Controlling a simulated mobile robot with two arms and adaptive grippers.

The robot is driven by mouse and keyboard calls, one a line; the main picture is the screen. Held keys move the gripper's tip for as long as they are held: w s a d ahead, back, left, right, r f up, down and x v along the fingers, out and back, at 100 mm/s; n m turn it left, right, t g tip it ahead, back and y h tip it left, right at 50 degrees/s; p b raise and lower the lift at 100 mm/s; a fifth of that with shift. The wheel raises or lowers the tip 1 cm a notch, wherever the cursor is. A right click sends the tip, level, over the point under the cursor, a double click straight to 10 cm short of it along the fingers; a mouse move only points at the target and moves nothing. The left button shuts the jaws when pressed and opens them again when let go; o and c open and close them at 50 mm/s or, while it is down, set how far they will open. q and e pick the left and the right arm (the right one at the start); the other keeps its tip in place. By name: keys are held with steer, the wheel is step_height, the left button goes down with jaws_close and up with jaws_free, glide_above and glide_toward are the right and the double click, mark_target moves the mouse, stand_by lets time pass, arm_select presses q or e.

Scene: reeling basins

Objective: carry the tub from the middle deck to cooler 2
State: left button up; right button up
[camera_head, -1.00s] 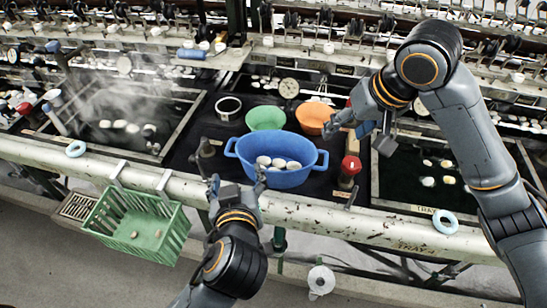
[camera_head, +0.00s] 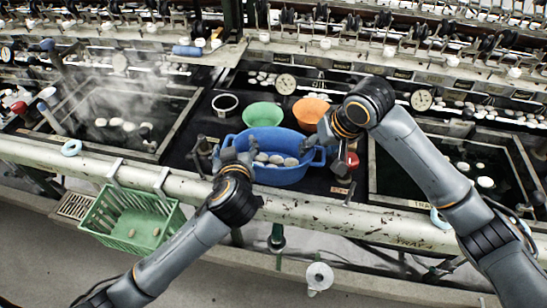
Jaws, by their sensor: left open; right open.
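The blue tub (camera_head: 280,177) stands on the dark middle deck with several pale cocoons (camera_head: 275,160) inside. It has a handle at each side. My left gripper (camera_head: 230,155) is open at the tub's left handle, with its fingers around or beside that handle; I cannot tell which. My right gripper (camera_head: 322,148) is open at the tub's right handle, partly covering it. I cannot tell which thing in view is cooler 2.
A green bowl (camera_head: 263,113) and an orange bowl (camera_head: 310,108) stand behind the tub. A red-capped item (camera_head: 351,160) is close to its right. Dark basins lie left and right. A pale rail (camera_head: 300,212) runs along the front, with a green basket (camera_head: 110,228) hanging from it.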

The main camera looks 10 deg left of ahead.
arm_select(q)
steer(key=shift+w+a+f, duration=0.1)
steer(key=shift+w+f, duration=0.05)
steer(key=shift+w, duration=0.25)
arm_select(e)
steer(key=shift+w+a+f, duration=0.1)
steer(key=shift+w+f, duration=0.05)
steer(key=shift+f, duration=0.25)
arm_select(q)
steer(key=c, duration=1)
arm_select(e)
steer(key=c, duration=1)
arm_select(q)
steer(key=shift+c, duration=0.5)
arm_select(e)
steer(key=shift+a, duration=0.15)
steer(key=shift+c, duration=0.8)
